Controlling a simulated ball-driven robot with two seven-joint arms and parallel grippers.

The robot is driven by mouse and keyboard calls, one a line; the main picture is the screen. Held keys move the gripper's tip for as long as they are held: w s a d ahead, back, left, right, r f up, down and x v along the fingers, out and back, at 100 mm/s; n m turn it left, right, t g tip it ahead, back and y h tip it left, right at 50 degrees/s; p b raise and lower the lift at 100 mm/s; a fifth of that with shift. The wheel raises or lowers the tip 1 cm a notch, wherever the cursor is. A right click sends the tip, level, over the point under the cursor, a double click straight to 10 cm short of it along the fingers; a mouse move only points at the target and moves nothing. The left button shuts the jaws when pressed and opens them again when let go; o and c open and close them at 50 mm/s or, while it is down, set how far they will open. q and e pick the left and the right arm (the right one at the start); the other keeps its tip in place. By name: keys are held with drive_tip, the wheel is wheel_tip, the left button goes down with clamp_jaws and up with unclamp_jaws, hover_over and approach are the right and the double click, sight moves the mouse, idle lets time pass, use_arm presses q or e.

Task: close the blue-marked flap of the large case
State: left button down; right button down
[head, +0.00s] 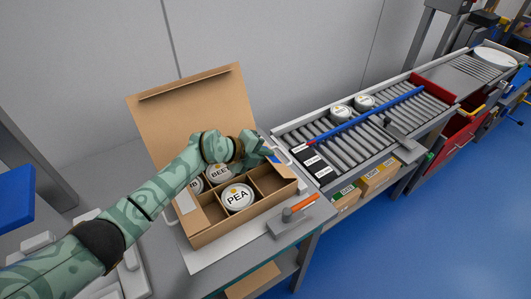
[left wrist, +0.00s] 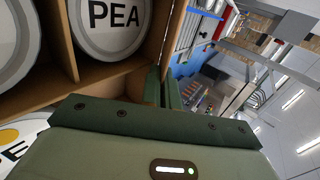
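The large case (head: 243,219) is an open cardboard box with dividers on the bench at the centre of the head view. Its tall back panel (head: 190,110) stands up, with a dark stripe near its top edge. A small blue patch (head: 273,159) shows beside my left fingertips; I cannot tell whether it marks a flap. My left gripper (head: 268,155) is above the case's far right part, its arm crossing over the case. In the left wrist view its green fingers (left wrist: 162,88) look close together beside the case wall (left wrist: 165,40), with nothing clearly between them. My right gripper is not in view.
White tubs, including PEA (head: 237,197) and BEE... (head: 218,173), sit in the case's compartments. A roller conveyor (head: 360,130) with two tubs and a blue bar (head: 370,115) stands to the right.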

use_arm(q)
drive_tip(key=shift+s+a+f+t+h+b, duration=0.1)
drive_tip(key=shift+f+t+h+b, duration=0.2)
drive_tip(key=shift+f+h+b, duration=0.15)
drive_tip(key=shift+a+t, duration=0.15)
drive_tip(key=shift+t, duration=0.15)
drive_tip(key=c, duration=1.6)
unclamp_jaws()
drive_tip(key=shift+c, duration=0.2)
